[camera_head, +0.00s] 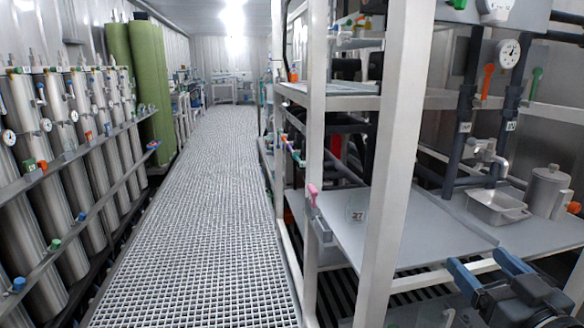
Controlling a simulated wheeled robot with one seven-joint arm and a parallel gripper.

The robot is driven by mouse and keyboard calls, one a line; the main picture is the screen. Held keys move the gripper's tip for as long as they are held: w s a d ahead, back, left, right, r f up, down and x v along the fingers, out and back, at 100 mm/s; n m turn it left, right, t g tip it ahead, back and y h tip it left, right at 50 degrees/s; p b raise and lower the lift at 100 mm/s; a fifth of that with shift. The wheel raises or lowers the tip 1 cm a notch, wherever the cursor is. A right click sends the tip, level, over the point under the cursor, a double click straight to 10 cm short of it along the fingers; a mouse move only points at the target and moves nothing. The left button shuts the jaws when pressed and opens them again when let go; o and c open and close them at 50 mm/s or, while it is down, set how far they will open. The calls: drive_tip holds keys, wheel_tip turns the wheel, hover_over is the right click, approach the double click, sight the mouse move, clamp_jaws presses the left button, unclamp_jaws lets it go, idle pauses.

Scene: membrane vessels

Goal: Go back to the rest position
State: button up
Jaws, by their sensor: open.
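My gripper (478,259) shows at the lower right, with two blue fingers spread apart on a dark body. It is open, and nothing shows between the fingers. It appears in front of the edge of the grey shelf (420,232) on the right-hand rack. The rest of my arm is mostly cut off by the lower right edge of the picture.
A white rack post (395,150) stands left of my gripper. A metal tray (496,207) and a steel canister (546,190) sit on the right bench, below a gauge (508,54). Steel vessels (85,125) line the left wall. The grated walkway (205,200) is clear.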

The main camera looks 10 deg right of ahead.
drive_tip(key=s+a+f+m+g+p, duration=0.1)
drive_tip(key=s+a+f, duration=0.2)
drive_tip(key=s, duration=0.2)
drive_tip(key=s+a+f+g+h+p, duration=0.1)
drive_tip(key=s+a+f, duration=0.2)
drive_tip(key=s, duration=0.3)
drive_tip(key=s+a+f+m+p, duration=0.1)
drive_tip(key=s+a+f, duration=0.2)
drive_tip(key=s+a, duration=0.15)
drive_tip(key=s+a+r+y+p, duration=0.1)
drive_tip(key=s+a+r, duration=0.1)
drive_tip(key=s, duration=0.7)
drive_tip(key=s+a+r+n+g+y+p, duration=0.1)
drive_tip(key=s+a+r, duration=0.1)
drive_tip(key=s, duration=0.8)
drive_tip(key=shift+s+a+r+n+g+y, duration=0.15)
drive_tip(key=shift+a+r+n+g+y, duration=0.15)
drive_tip(key=shift+r, duration=0.1)
